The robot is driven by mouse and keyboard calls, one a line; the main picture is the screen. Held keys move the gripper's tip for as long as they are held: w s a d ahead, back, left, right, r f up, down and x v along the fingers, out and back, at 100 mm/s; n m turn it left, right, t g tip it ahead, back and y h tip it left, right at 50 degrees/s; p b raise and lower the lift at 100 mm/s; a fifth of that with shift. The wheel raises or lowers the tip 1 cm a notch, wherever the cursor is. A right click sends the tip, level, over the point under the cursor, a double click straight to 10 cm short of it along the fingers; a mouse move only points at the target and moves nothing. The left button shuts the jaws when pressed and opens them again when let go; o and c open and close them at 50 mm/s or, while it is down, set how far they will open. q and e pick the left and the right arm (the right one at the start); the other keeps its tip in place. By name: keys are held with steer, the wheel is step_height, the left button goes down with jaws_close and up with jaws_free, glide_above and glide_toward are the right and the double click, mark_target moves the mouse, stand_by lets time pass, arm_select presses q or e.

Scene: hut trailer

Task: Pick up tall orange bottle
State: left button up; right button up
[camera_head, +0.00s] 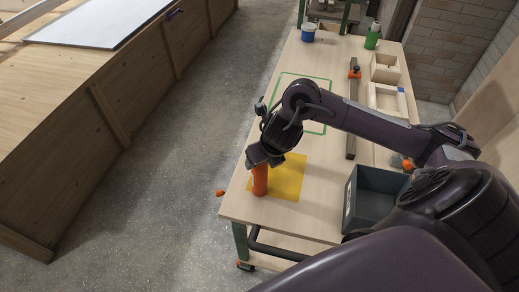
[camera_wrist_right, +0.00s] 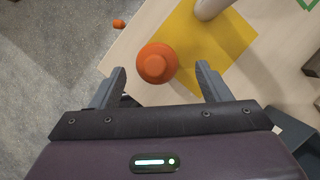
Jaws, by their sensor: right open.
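The tall orange bottle (camera_head: 260,182) stands upright at the near left part of the workbench, by the edge of a yellow mat (camera_head: 290,180). My right gripper (camera_head: 263,163) is over the top of the bottle in the head view and hides its upper part. In the right wrist view the bottle (camera_wrist_right: 157,64) shows from above, its round cap between the two spread fingertips of the right gripper (camera_wrist_right: 162,68). The jaws are open, with a gap on either side of the bottle. My left gripper is not in view.
A pale cylinder (camera_wrist_right: 212,8) stands on the mat beyond the bottle. A dark grey bin (camera_head: 372,200) sits to the right on the workbench (camera_head: 330,62). A clamp bar (camera_head: 352,115), wooden boxes (camera_head: 385,68), a blue can (camera_head: 308,33) and a green bottle (camera_head: 372,37) are farther back.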

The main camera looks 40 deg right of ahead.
mark_target(260, 174)
steer(key=x, duration=0.5)
steer(key=shift+s+a, duration=0.15)
steer(key=shift+a, duration=0.05)
steer(key=c, duration=1.1)
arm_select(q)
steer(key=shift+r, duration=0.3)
arm_select(e)
jaws_close()
